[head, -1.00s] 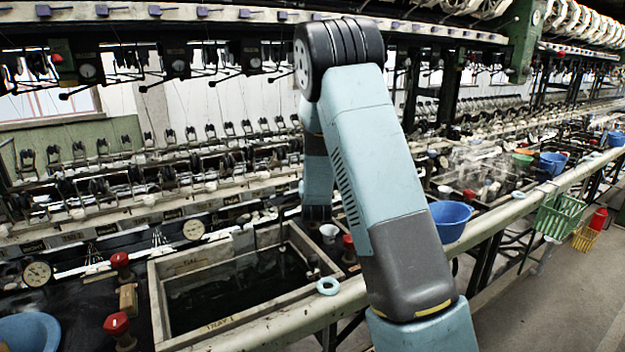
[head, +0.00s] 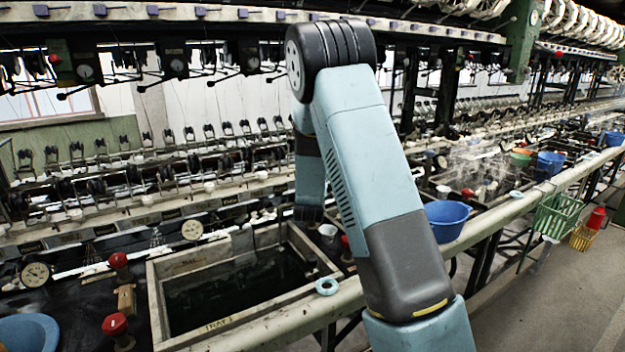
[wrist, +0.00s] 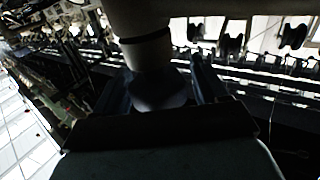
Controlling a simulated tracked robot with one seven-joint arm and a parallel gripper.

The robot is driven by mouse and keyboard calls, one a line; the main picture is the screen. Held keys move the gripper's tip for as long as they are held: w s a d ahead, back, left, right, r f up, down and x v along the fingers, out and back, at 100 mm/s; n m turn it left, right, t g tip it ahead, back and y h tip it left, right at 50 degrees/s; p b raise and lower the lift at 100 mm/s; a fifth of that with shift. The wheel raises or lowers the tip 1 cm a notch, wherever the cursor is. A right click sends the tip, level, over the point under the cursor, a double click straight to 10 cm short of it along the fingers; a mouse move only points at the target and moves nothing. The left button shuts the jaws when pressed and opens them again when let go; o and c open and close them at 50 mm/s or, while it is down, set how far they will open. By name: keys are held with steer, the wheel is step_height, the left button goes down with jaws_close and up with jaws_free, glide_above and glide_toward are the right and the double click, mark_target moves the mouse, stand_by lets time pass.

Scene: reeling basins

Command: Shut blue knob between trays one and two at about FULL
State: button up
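Tray one (head: 222,322), a square wooden-rimmed basin of dark water with its label on the front rim, is left of my arm in the head view. Just beyond its right side, a red knob (head: 345,241) shows partly behind my arm. I cannot make out a blue knob; my arm hides much of that area. My gripper (wrist: 163,88) shows dark in the wrist view, its fingers spread around or beside a pale, dark-banded cylindrical thing (wrist: 146,52). I cannot tell what that thing is or whether it is gripped. My arm hides the gripper in the head view.
Two red knobs (head: 118,261) (head: 115,325) stand left of tray one. A pale cup (head: 327,232) and a turquoise ring (head: 326,286) are near its right side. A blue basin (head: 447,220) sits right of my arm.

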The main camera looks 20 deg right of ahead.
steer(key=v, duration=1.3)
steer(key=shift+s, duration=0.35)
stand_by(6.3)
